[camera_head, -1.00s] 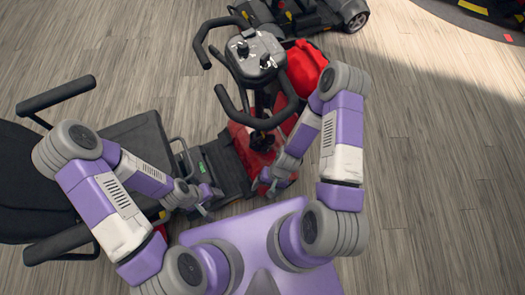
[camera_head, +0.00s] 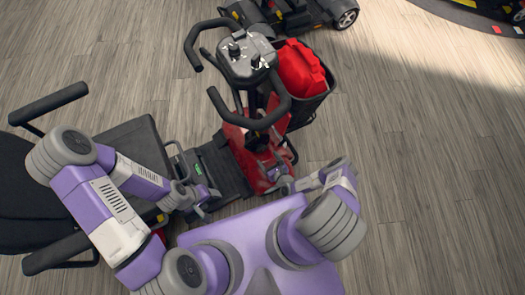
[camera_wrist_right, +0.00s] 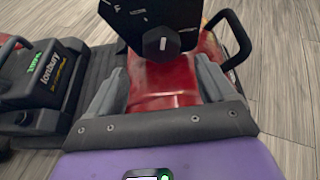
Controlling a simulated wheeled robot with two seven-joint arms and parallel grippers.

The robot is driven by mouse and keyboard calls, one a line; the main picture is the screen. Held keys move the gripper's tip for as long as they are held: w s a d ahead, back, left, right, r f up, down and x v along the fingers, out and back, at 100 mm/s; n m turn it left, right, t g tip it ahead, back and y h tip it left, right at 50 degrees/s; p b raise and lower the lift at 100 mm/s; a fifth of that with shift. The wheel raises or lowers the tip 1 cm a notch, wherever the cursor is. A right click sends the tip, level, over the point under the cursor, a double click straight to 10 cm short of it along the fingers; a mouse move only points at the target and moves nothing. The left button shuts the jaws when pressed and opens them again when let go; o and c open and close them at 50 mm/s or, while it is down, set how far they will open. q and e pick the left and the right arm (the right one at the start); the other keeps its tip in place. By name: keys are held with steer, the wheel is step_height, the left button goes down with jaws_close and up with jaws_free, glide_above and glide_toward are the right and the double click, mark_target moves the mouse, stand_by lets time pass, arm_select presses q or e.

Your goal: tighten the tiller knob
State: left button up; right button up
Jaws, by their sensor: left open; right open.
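The scooter's tiller (camera_head: 247,58) stands upright in the head view, with black loop handlebars and a grey control head. In the right wrist view a dark faceted knob (camera_wrist_right: 161,43) with a white mark sits on a black plate (camera_wrist_right: 150,14), above the red body. My right gripper (camera_wrist_right: 162,72) is open, its two grey fingers either side of the view's middle, with the knob beyond and between them, apart from both. In the head view my right gripper (camera_head: 274,174) is low by the red base of the tiller. My left gripper (camera_head: 209,193) is open beside the footboard.
A black seat (camera_head: 125,140) with armrests is at left. Another scooter (camera_head: 290,14) stands at the back. A battery box (camera_wrist_right: 35,78) shows at the wrist view's left. The floor at right is clear.

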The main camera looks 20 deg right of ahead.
mark_target(263, 151)
steer(key=b+x, duration=0.3)
steer(key=x, duration=0.3)
steer(key=shift+d+f, duration=0.15)
steer(key=shift+f, duration=0.05)
steer(key=shift+w+f+b, duration=0.1)
steer(key=shift+w+b, duration=0.25)
steer(key=shift+w, duration=0.3)
steer(key=c, duration=1)
steer(key=shift+o, duration=0.2)
